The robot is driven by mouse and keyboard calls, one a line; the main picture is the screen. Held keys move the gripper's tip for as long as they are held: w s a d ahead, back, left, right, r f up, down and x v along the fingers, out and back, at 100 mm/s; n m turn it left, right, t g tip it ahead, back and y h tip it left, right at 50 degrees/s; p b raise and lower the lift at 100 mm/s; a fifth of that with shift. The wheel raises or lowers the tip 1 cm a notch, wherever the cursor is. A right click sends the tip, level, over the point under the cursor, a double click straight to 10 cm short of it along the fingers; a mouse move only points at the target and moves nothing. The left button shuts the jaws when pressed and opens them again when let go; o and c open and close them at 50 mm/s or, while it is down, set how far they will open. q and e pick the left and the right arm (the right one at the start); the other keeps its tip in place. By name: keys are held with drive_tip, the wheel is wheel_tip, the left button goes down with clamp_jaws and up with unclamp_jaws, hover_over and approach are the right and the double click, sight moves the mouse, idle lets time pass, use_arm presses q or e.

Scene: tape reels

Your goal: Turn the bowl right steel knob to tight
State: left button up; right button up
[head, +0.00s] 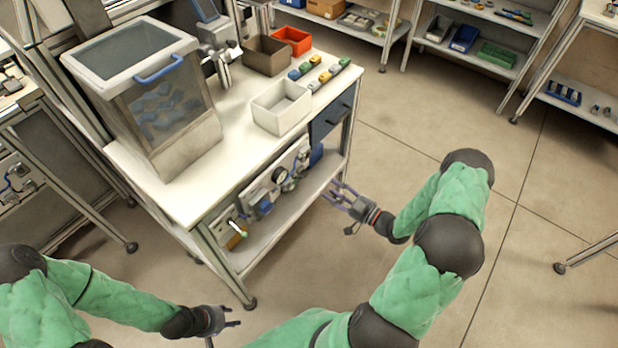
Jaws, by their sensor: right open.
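A pneumatic panel (258,190) with a round gauge (288,185), small fittings and blue parts is mounted under the front of the white workbench. Any bowl and its right steel knob are too small to make out on it. My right gripper (338,194) is open, with its fingers pointing left toward the bench's right front leg, to the right of the panel and apart from it. My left gripper (232,316) is low at the bottom of the picture, in front of the bench and away from the panel; its fingers are small and their opening is unclear.
The workbench (187,205) carries a large clear-sided bin (160,105), a white tray (282,108), a brown box (267,55), a red box (292,41) and several small coloured blocks. Floor in front is clear; shelves stand behind.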

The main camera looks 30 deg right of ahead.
sight(307, 174)
drive_tip(key=b+x, duration=0.2)
drive_tip(key=x, duration=0.8)
drive_tip(key=shift+w, duration=0.1)
clamp_jaws()
